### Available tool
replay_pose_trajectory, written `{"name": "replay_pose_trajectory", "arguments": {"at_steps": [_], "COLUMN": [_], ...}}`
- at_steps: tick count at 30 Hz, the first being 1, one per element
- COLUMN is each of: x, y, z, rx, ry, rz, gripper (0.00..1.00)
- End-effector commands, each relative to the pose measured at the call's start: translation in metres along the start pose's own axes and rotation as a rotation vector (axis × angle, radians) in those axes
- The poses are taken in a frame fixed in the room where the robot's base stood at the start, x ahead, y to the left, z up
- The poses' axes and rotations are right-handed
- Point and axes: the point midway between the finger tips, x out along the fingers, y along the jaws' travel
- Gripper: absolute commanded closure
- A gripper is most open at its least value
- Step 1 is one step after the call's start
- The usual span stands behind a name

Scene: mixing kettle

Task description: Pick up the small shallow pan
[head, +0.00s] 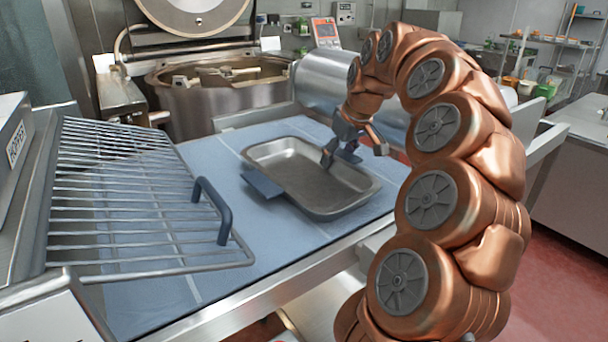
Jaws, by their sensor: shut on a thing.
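The small shallow pan (280,160) is a grey metal rectangular tray with rounded corners and a flat rim. It is over the blue tabletop (225,265), near the middle of the head view, and looks about level and empty. I cannot tell whether it rests on the surface or is slightly raised. A flat dark-blue tab (262,184) sticks out from its left side. My gripper (343,154) reaches down at the pan's far right rim, with one finger inside the pan. It is shut on the pan's rim; the exact contact is small and partly hidden.
A wire rack (150,215) with a blue handle (212,208) stands at the left, close to the pan. A large open mixing kettle (215,100) is behind the table. A steel cylinder (320,80) lies along the far edge.

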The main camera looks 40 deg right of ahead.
Motion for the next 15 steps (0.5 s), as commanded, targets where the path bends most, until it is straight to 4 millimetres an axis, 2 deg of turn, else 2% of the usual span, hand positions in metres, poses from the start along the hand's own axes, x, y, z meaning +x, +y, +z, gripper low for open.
{"name": "replay_pose_trajectory", "arguments": {"at_steps": [2, 11, 15], "x": [0.0, 0.0, -0.0002], "y": [0.0002, 0.0004, 0.0003], "z": [0.0001, 0.0001, 0.0], "rx": [0.0, 0.0, 0.0], "ry": [0.0, 0.0, 0.0], "rz": [0.001, 0.001, 0.001], "gripper": [0.64, 0.95, 0.96]}}
